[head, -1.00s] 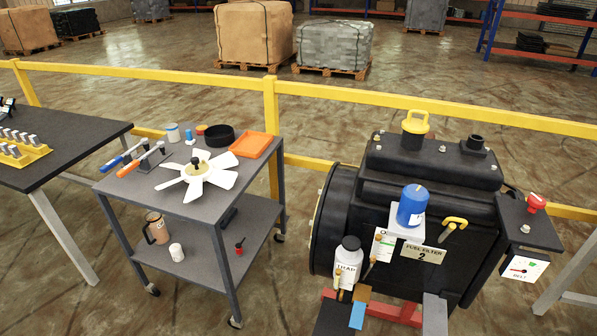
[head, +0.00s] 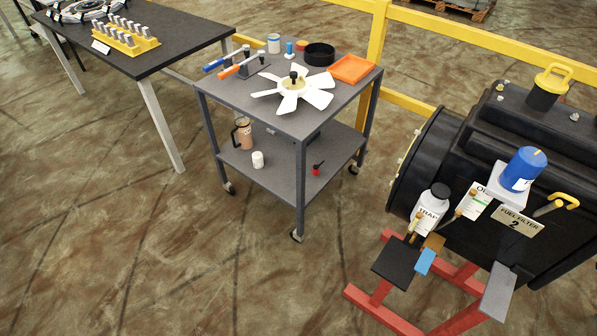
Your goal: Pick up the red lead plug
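I cannot pick out a red lead plug for certain. A small red object with a thin dark stem (head: 317,168) is on the lower shelf of the grey cart (head: 290,188), too small to identify. A grey-white coil of cable with dark pieces (head: 85,10) lies on the black table (head: 190,32) at the top left, partly cut off by the picture edge. Neither of my grippers is in view.
The cart's top holds a white fan (head: 318,98), an orange tray (head: 352,69) and a black ring (head: 319,53). A yellow rack of grey pieces (head: 125,38) is on the table. A black engine (head: 450,150) on a red stand (head: 372,302) is right. Floor (head: 110,250) at lower left is clear.

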